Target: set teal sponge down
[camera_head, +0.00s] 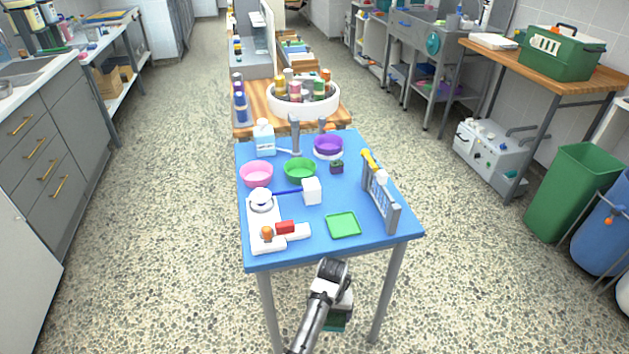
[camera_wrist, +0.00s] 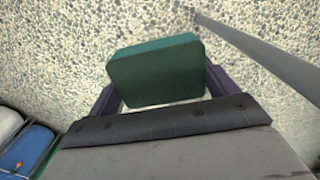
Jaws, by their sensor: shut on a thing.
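The teal sponge (camera_wrist: 158,73) is a dark teal block with rounded corners, held between the jaws of my gripper (camera_wrist: 165,95) in the wrist view. In the head view the sponge (camera_head: 336,322) shows only partly under my wrist. My gripper (camera_head: 334,312) is in front of the blue table (camera_head: 310,239), beyond its near edge and below the level of its top. Only speckled floor shows behind the sponge in the wrist view. A green square tray (camera_head: 343,225) lies on the table near its front edge.
On the table are pink (camera_head: 257,173), green (camera_head: 300,169) and purple (camera_head: 328,144) bowls, a white bottle (camera_head: 265,139), a white cube (camera_head: 312,190) and a grey rack (camera_head: 380,194) at the right. A table leg (camera_wrist: 270,52) passes close to the sponge.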

